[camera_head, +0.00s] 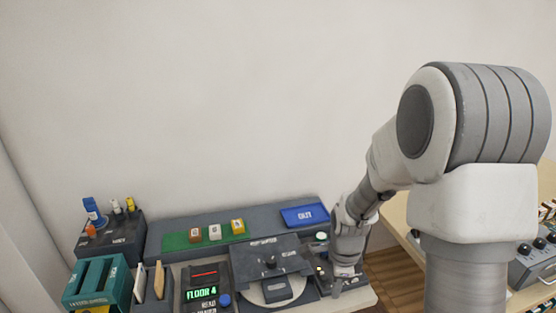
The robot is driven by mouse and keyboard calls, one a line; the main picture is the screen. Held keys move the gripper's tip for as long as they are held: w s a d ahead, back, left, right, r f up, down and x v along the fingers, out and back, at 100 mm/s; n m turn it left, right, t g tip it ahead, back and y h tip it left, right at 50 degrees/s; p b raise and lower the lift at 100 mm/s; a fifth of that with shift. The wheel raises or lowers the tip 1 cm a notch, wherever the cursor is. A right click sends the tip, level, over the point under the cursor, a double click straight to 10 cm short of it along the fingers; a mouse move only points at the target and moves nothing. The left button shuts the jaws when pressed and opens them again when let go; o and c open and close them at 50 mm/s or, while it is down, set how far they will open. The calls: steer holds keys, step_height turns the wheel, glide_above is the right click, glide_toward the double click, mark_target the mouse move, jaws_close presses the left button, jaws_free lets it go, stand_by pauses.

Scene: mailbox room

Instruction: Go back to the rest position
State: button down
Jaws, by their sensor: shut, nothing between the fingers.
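My arm reaches in from the right side of the head view and bends down over the right end of the desk. My gripper (338,286) is shut and empty, pointing down beside the dark panel with a knob (272,263). Its fingertips are small in the picture, and I cannot tell whether they touch anything.
A blue OUT tray (304,215) lies behind my gripper. A green strip (175,241) bears small blocks. A FLOOR 4 display (201,293), a teal rack (97,282) and a dark box (110,243) stand left. Another table (396,214) with a knobbed device (535,262) is right.

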steer(key=s+r+n+t, duration=0.2)
steer(key=s+r+n, duration=0.6)
steer(key=r, duration=0.4)
steer(key=s+r+n+t, duration=0.3)
steer(key=s+r+n, duration=0.5)
steer(key=r+n, duration=0.3)
steer(key=shift+s+r, duration=0.15)
steer(key=shift+r, duration=0.6)
steer(key=shift+d, duration=0.1)
steer(key=shift+d, duration=0.1)
